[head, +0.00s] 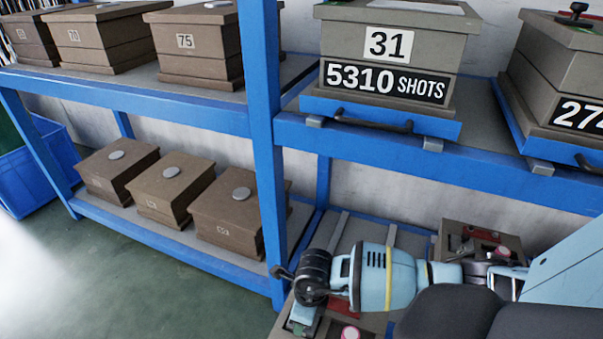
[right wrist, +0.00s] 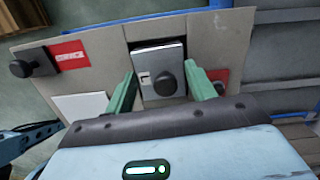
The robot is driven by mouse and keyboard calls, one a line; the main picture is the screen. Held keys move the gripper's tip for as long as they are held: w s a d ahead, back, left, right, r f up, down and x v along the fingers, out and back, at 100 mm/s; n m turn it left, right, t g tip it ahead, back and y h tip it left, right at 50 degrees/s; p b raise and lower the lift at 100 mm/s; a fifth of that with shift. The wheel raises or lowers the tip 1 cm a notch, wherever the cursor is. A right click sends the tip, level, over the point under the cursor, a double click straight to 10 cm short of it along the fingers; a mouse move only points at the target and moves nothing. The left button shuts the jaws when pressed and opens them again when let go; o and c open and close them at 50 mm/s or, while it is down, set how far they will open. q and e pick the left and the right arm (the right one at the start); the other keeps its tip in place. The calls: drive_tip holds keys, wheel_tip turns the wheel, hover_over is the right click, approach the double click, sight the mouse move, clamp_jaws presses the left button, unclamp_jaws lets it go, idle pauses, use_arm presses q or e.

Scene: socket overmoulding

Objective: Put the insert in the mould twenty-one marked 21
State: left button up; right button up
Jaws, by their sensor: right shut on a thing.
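In the right wrist view my right gripper (right wrist: 161,74) has its two green fingers on either side of a metal insert (right wrist: 172,53) with a black knob. It is shut on this insert. The insert sits over a dark rectangular opening in a tan mould top (right wrist: 103,58); how deep it sits I cannot tell. No number 21 is readable on this mould. In the head view my right arm reaches in from the right over the lower shelf bay, and its gripper's fingers are mostly hidden there. My left gripper is not in view.
The mould top carries a red label (right wrist: 68,55), a black knob (right wrist: 20,68) and a white plate (right wrist: 82,105). A blue rack post (head: 262,130) stands left of my right arm. Mould 31 (head: 388,45) sits on the shelf above. Several closed moulds stand at left.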

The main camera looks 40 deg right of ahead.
idle(0.3)
drive_tip(key=o, duration=1.3)
drive_tip(key=shift+f, duration=0.1)
drive_tip(key=shift+c, duration=0.2)
drive_tip(key=shift+o, duration=1)
wheel_tip(320, 180, up, 12)
drive_tip(key=s+p, duration=0.1)
drive_tip(key=p, duration=0.3)
drive_tip(key=shift+s+d, duration=0.15)
drive_tip(key=shift+d, duration=0.2)
